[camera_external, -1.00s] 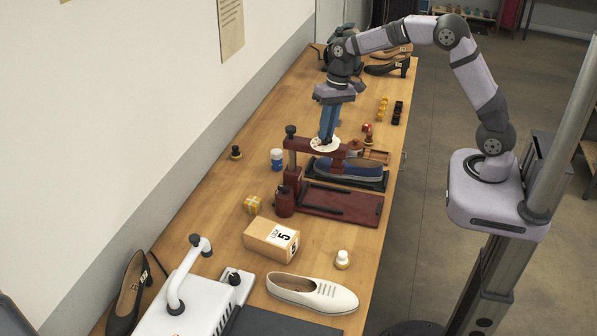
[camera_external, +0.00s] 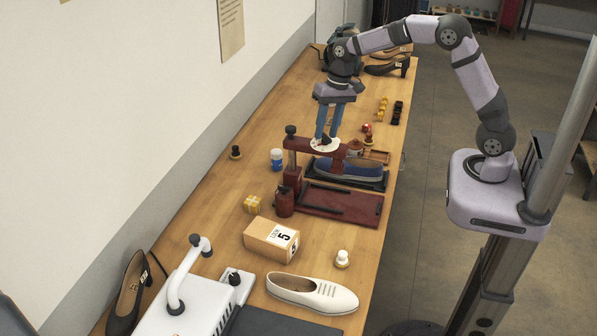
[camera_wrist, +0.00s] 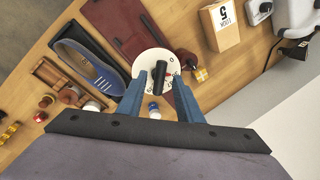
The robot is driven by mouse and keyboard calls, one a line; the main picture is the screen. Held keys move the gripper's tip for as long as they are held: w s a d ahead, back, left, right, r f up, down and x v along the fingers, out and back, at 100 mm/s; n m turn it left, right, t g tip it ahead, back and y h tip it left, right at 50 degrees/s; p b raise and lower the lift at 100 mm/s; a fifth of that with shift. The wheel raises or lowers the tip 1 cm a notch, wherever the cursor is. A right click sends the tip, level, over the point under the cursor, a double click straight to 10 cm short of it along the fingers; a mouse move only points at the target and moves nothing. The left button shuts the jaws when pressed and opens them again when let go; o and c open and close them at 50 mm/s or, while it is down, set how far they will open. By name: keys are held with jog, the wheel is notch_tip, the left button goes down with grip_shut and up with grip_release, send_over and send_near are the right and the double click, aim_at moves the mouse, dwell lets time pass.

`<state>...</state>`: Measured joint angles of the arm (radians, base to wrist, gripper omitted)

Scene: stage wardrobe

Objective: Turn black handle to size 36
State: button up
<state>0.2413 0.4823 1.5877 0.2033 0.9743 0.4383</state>
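A round white dial (camera_external: 318,146) with small markings sits on top of a dark red press (camera_external: 299,144). It also shows in the wrist view (camera_wrist: 149,57). The black handle (camera_wrist: 159,76) stands up from the dial and shows between my two blue fingertips in the wrist view. My gripper (camera_external: 328,136) is right over the dial, pointing down, with its fingers apart. In the wrist view my gripper (camera_wrist: 160,76) has a gap on each side of the handle. The fingers hide the handle in the external view. The size numbers are too small to read.
A blue shoe (camera_external: 348,169) lies on a dark tray beside the press. A dark red bottle (camera_external: 284,201), a blue-and-white jar (camera_external: 277,159) and a cardboard box (camera_external: 271,240) stand nearby. A cream shoe (camera_external: 312,293) lies at the front.

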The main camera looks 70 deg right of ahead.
notch_tip(320, 180, up, 7)
jog(key=s+d+b, duration=0.1)
jog(key=b, duration=0.1)
jog(key=shift+b, duration=0.4)
dwell(0.4)
jog(key=s+a+f+n+b, duration=0.1)
jog(key=s+a+f+n, duration=0.3)
jog(key=s+f, duration=0.4)
jog(key=s+a+f+n+g+h+b, duration=0.1)
jog(key=s+a+f+n, duration=0.3)
jog(key=s+f, duration=0.5)
jog(key=s+n+b, duration=0.1)
jog(key=s, duration=0.6)
jog(key=shift+s+a+f+g+h, duration=0.2)
jog(key=shift+s+g+h, duration=0.05)
jog(key=shift+g+h, duration=0.05)
jog(key=shift+w, duration=0.1)
jog(key=shift+c, duration=0.3)
dwell(1.3)
